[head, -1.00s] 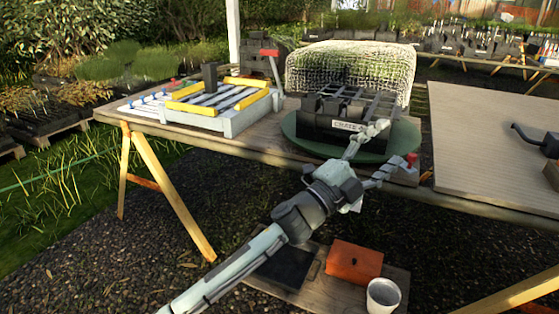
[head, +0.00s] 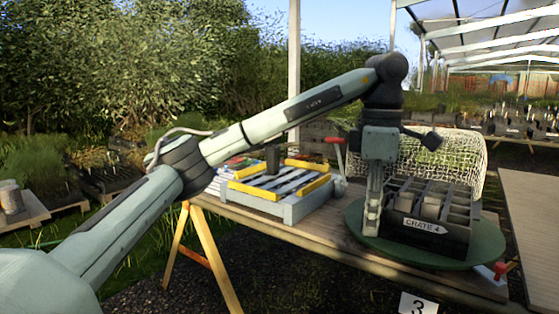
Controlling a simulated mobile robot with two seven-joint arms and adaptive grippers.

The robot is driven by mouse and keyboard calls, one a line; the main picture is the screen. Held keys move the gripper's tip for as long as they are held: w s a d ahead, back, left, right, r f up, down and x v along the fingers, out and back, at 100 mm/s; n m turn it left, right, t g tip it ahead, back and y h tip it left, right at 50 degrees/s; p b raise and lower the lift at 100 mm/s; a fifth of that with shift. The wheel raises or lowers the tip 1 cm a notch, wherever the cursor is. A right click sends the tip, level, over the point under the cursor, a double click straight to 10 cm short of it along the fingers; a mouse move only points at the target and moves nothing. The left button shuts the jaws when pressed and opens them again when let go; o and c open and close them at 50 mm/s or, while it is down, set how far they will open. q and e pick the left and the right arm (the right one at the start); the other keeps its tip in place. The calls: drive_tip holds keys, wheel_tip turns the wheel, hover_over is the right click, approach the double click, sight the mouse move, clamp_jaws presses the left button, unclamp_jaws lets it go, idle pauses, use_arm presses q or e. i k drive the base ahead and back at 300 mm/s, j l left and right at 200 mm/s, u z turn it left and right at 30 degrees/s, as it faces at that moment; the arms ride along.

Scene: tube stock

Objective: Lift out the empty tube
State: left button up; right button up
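A dark crate (head: 462,238) labelled "CRATE 4" stands on a round green turntable (head: 450,257) at the right of the bench. It is divided into compartments. Pale grey shapes, perhaps tubes (head: 431,206), show in some of them; I cannot tell which is empty. My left arm comes in from the left and bends down over the bench. My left gripper (head: 371,225) points down at the left end of the crate, over the turntable. Its fingers look close together, but their gap cannot be made out. I see nothing clearly held. My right gripper is out of view.
A grey frame with yellow bars (head: 257,190) stands on the bench left of the turntable, with a dark block (head: 272,158) on it. A red-topped lever (head: 335,141) stands behind. A red knob (head: 500,268) sits at the front right.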

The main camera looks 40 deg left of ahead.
sight(271, 152)
drive_tip(key=i+j+z, duration=0.1)
drive_tip(key=j, duration=0.45)
drive_tip(key=i+j, duration=0.25)
drive_tip(key=j, duration=0.25)
drive_tip(key=i+j+z, duration=0.15)
drive_tip(key=j, duration=0.4)
drive_tip(key=i+j, duration=0.15)
drive_tip(key=j, duration=0.4)
drive_tip(key=i+j+z, duration=0.15)
drive_tip(key=j, duration=0.4)
drive_tip(key=i+j+z, duration=0.1)
drive_tip(key=j, duration=0.5)
drive_tip(key=i+j, duration=0.1)
drive_tip(key=j, duration=0.45)
drive_tip(key=z, duration=0.05)
